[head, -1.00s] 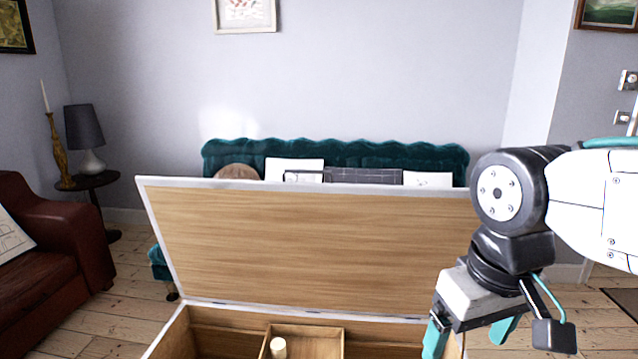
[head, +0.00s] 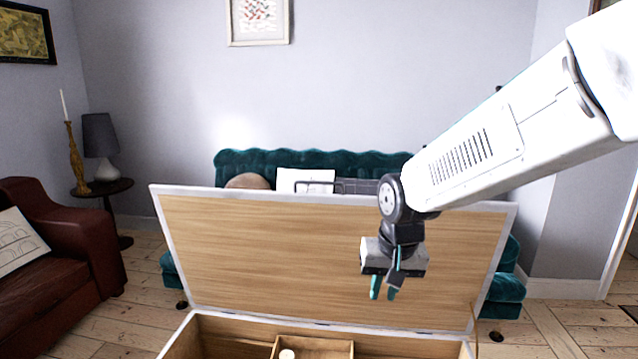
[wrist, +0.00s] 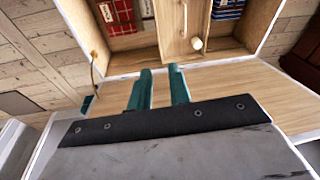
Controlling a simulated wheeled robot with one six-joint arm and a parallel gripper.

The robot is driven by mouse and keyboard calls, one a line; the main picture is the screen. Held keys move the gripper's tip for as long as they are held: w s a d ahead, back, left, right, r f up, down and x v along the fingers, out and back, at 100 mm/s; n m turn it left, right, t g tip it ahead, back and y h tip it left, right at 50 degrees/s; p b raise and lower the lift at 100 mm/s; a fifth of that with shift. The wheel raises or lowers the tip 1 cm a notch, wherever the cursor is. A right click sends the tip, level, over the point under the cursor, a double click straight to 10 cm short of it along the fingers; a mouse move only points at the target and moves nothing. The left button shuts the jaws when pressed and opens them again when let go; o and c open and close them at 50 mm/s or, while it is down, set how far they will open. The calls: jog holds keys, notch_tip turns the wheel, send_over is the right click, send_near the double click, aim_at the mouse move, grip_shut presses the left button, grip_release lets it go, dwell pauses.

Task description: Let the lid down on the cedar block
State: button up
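The lid (head: 270,250) of a wooden chest stands open, leaning back, its wood-grain inner face toward me and a pale rim around it. The chest (head: 225,335) is below it, cut off by the picture's bottom edge. A pale, short block (head: 287,354), apparently the cedar block, stands in a wooden compartment; it also shows in the wrist view (wrist: 196,44). My gripper (head: 383,293) hangs in front of the lid's right half, above the chest. In the wrist view its teal fingers (wrist: 160,75) are apart with nothing between them.
Red items (wrist: 115,14) and a blue checked item (wrist: 229,8) lie in the chest beside the compartment (wrist: 178,25). A thin strap (head: 475,325) is at the chest's right end. A green sofa (head: 350,162) stands behind the lid, a brown armchair (head: 60,255) at left.

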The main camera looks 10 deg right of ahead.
jog(key=w+a+f+m+t, duration=0.1)
jog(key=w+f+m+t, duration=0.1)
jog(key=w, duration=0.7)
jog(key=w+a+f+m+t, duration=0.1)
jog(key=w+f+m+t, duration=0.15)
jog(key=w, duration=0.65)
jog(key=m+t, duration=1)
jog(key=t, duration=0.1)
send_near(321, 183)
jog(key=w, duration=1.2)
jog(key=shift+w+a+f, duration=0.1)
jog(key=shift+w+f, duration=0.05)
jog(key=shift+w, duration=0.15)
jog(key=shift+c, duration=0.3)
grip_shut()
